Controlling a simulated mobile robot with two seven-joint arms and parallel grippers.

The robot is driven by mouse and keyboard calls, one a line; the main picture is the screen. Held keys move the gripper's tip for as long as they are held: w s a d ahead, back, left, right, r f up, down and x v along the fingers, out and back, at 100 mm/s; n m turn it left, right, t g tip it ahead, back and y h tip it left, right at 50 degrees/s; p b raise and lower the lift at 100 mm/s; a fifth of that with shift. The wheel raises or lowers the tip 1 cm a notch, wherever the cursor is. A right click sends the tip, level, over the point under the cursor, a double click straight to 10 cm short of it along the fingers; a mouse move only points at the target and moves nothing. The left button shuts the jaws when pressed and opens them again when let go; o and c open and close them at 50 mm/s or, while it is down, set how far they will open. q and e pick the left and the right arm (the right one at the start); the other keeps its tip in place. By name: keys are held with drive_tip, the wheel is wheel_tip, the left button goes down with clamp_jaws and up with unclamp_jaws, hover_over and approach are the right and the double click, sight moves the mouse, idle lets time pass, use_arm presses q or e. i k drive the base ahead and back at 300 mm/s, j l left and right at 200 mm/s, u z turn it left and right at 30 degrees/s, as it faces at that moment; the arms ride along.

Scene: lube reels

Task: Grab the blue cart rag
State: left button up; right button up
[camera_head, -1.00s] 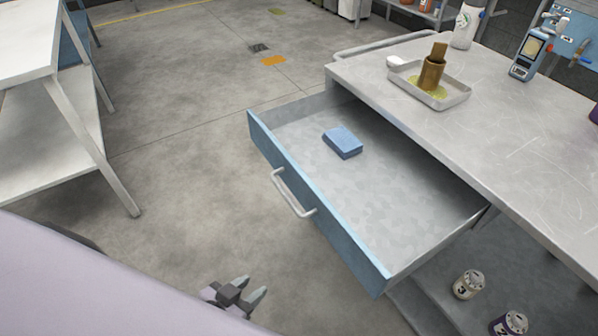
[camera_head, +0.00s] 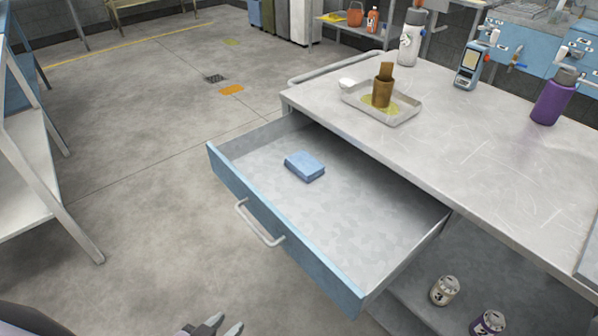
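The blue cart rag (camera_head: 305,166) is a small folded blue block lying flat in the open drawer (camera_head: 370,225), toward its far left part. The drawer has a blue front with a grey bar handle (camera_head: 260,223) and is pulled out from under the cart top. My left gripper (camera_head: 221,326) shows at the bottom edge, low in front of the drawer and well away from the rag. Its two fingers are apart with nothing between them. My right gripper is not in view.
The cart top (camera_head: 470,150) holds a tray (camera_head: 398,112) with a brown brush-like piece, a white bottle (camera_head: 411,38), a handheld meter (camera_head: 470,66) and a purple bottle (camera_head: 553,97). Numbered cans (camera_head: 445,290) stand on the lower shelf. Floor left of the drawer is clear.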

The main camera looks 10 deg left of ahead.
sight(305, 166)
drive_tip(key=k+j+z, duration=0.35)
drive_tip(key=j, duration=0.2)
drive_tip(key=k+j+z, duration=0.75)
drive_tip(key=j, duration=0.15)
